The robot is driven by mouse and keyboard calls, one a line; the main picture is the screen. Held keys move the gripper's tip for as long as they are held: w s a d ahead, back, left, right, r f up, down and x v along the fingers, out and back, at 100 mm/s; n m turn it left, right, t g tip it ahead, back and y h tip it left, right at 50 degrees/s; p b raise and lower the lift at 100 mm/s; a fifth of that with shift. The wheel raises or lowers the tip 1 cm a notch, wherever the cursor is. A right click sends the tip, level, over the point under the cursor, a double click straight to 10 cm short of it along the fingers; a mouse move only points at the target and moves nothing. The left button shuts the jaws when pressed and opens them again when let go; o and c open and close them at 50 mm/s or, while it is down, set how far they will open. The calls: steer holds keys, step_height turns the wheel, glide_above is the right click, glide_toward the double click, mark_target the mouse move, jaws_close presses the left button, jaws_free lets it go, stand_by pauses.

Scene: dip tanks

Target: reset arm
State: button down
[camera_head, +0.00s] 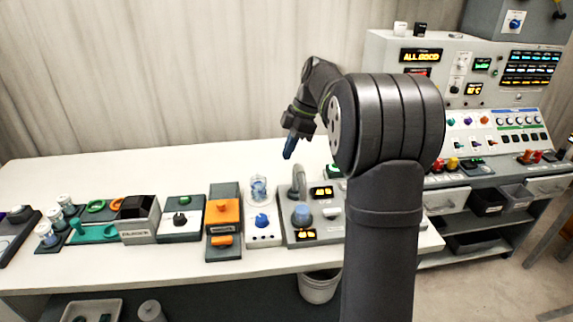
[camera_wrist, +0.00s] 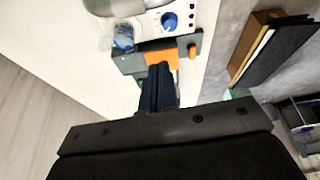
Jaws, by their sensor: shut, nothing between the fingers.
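My gripper (camera_head: 289,150) hangs above the white bench (camera_head: 150,168), pointing down, with its dark blue fingers together and nothing between them. In the wrist view the closed fingers (camera_wrist: 159,88) show in the middle, in front of the orange device (camera_wrist: 160,58). In the head view the gripper is above and behind the glass beaker (camera_head: 258,188) and the tap unit (camera_head: 299,185), apart from both. Part of my arm stands at the right centre and hides some of the bench and panel behind it.
Several white-lidded jars stand at the left. A control panel (camera_head: 500,75) stands at the right. The back of the bench is clear.

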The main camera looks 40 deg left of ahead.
mark_target(295, 168)
steer(key=v, duration=0.3)
steer(key=shift+w+r, duration=0.15)
steer(key=shift+r, duration=0.25)
steer(key=f, duration=1)
steer(key=shift+w+d+f, duration=0.15)
steer(key=shift+w, duration=0.05)
steer(key=shift+s, duration=0.15)
